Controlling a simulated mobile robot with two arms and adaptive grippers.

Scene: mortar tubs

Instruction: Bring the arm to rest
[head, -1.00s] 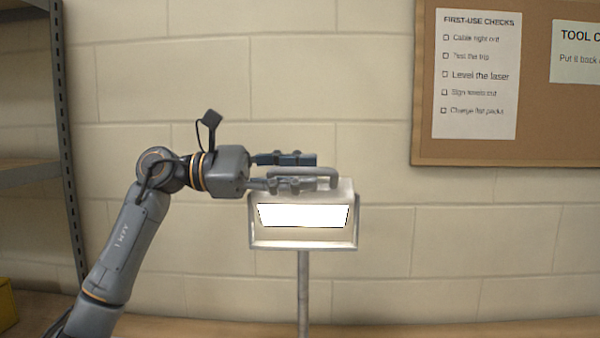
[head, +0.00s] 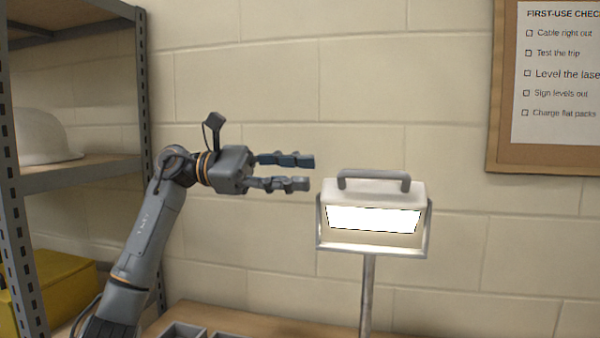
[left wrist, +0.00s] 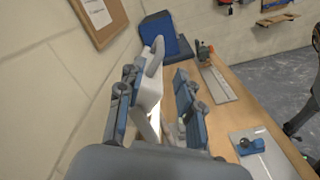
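My left gripper (head: 303,172) is level in the head view, its two fingers pointing right and spread apart with nothing between them. It is left of the work lamp (head: 372,190), with a visible gap to the lamp's grey handle. In the left wrist view my gripper (left wrist: 158,72) also has its fingers apart. The white lamp (left wrist: 148,88) shows between and beyond them there, partly hidden by the left finger. My right gripper does not show in either view.
A shelf rack (head: 75,175) with a white hard hat (head: 42,138) and a yellow case (head: 55,290) stands at the left. Grey bins (head: 185,330) sit on the bench. The wrist view shows a blue case (left wrist: 160,35) and an orange-black tool (left wrist: 204,50) on the bench.

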